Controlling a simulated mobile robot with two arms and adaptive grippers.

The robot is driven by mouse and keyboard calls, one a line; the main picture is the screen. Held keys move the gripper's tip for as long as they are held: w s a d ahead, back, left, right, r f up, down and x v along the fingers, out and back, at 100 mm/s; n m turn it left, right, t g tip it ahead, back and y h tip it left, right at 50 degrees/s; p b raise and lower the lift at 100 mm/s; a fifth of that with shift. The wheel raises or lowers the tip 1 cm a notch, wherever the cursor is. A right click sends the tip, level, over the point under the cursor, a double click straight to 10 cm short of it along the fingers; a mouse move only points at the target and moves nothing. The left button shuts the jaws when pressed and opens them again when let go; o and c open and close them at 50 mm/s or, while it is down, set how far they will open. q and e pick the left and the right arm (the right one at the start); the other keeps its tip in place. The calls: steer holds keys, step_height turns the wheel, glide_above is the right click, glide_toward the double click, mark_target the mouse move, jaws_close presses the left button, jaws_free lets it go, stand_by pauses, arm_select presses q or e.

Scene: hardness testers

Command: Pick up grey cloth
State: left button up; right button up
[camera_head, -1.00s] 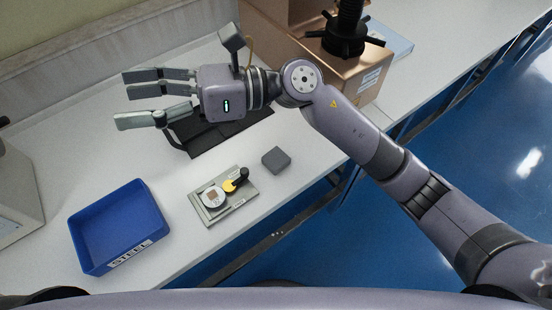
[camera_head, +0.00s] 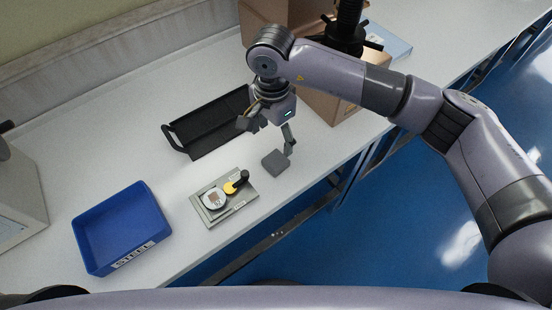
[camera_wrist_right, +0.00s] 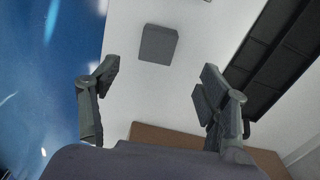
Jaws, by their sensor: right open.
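The grey cloth (camera_head: 275,163) is a small folded, dark grey square block lying on the white bench near its front edge. It also shows in the right wrist view (camera_wrist_right: 158,44), beyond and between the fingertips. My right gripper (camera_head: 268,140) points down just above and behind the cloth, with one finger close to the cloth's right side. In the right wrist view the fingers (camera_wrist_right: 158,82) are spread wide with nothing between them. Whether a finger touches the cloth cannot be told. My left gripper is not in view.
A gauge on a grey plate (camera_head: 239,214) lies left of the cloth. A black tray (camera_head: 196,151) lies behind it. A blue bin (camera_head: 84,257) marked STEEL stands at the left. A copper-brown machine (camera_head: 335,108) stands at the back right. The bench edge is close in front.

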glide_above(276, 160)
steer(key=f, duration=0.4)
steer(key=shift+s+a+f+p, duration=0.2)
steer(key=shift+a+f+p, duration=0.15)
steer(key=shift+f+p, duration=0.05)
steer(key=f, duration=0.1)
steer(key=f+p, duration=0.1)
steer(key=f, duration=0.1)
steer(key=f+p, duration=0.1)
steer(key=shift+w+d+f, duration=0.1)
steer(key=shift+d+f, duration=0.25)
steer(key=shift+f, duration=0.35)
steer(key=shift+c, duration=0.4)
steer(key=c, duration=1)
